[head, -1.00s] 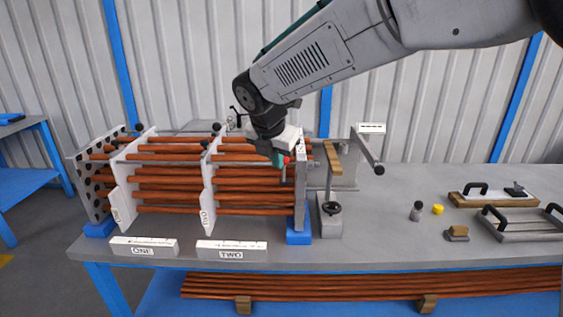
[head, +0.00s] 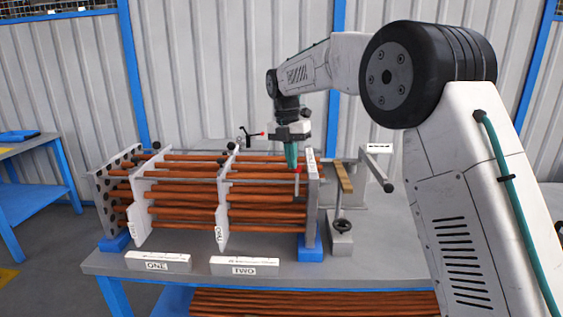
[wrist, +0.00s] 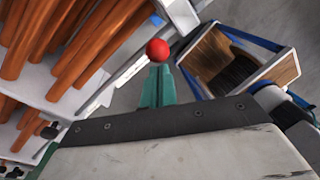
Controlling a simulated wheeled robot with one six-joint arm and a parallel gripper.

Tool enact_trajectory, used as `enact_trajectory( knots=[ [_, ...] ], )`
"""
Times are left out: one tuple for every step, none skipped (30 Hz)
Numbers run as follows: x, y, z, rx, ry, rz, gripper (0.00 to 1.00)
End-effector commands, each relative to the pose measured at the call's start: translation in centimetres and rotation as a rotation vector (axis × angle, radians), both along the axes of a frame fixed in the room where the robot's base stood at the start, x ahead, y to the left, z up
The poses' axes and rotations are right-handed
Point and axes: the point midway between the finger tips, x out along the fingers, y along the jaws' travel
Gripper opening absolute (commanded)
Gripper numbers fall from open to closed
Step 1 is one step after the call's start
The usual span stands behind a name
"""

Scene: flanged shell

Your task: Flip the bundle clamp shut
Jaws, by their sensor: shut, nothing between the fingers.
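A small red ball knob (head: 298,170) on a short grey stem stands by the white right end plate (head: 313,200) of the rod rack; I take it to be the clamp's handle, though the clamp body is hard to make out. My gripper (head: 291,160) points down over the rack's right end with its green fingers together and empty. In the wrist view the red ball (wrist: 157,50) shows at the shut fingertips (wrist: 157,75); whether they touch is unclear. A second dark lever with a red tip (head: 263,134) sticks up behind the rack.
Copper-coloured rods (head: 180,196) run through the rack's white plates (head: 222,200). White blocks marked ONE (head: 158,262) and TWO (head: 245,267) lie in front. A stand with a dark knob (head: 340,226) and a wooden bar (head: 343,177) are close on the right. My arm covers the bench's right side.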

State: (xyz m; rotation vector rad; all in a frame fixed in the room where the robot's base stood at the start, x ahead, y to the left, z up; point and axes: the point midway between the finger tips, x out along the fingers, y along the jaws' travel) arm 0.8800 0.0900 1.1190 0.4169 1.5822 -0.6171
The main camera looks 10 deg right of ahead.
Motion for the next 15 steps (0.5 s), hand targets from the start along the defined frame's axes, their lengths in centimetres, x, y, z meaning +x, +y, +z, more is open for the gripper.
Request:
enact_trajectory(
  knots=[
    [0.2,-0.1,-0.1,0.000,0.000,-0.001,0.00],
    [0.3,-0.2,-0.2,0.000,0.000,-0.001,0.00],
    [0.4,-0.2,-0.2,0.000,0.000,-0.002,0.00],
    [0.4,-0.3,-0.3,0.000,0.000,-0.002,0.00],
    [0.5,-0.4,-0.3,-0.001,-0.001,-0.002,0.00],
    [0.6,-0.4,-0.3,0.000,-0.002,-0.003,0.00],
    [0.6,-0.5,-0.4,0.000,-0.002,-0.004,0.00],
    [0.7,-0.6,-0.4,0.000,-0.002,-0.005,0.00],
    [0.8,-0.7,-0.4,0.000,-0.002,-0.006,0.00],
    [0.8,-0.8,-0.5,-0.001,-0.003,-0.006,0.00],
    [0.8,-0.8,-0.5,-0.001,-0.003,-0.007,0.00],
    [0.9,-0.9,-0.6,-0.002,-0.002,-0.008,0.00],
    [0.9,-1.0,-0.6,-0.002,-0.002,-0.009,0.00],
    [0.9,-1.1,-0.6,-0.002,-0.002,-0.009,0.00],
    [0.9,-1.2,-0.7,-0.002,-0.003,-0.010,0.00]
  ],
)
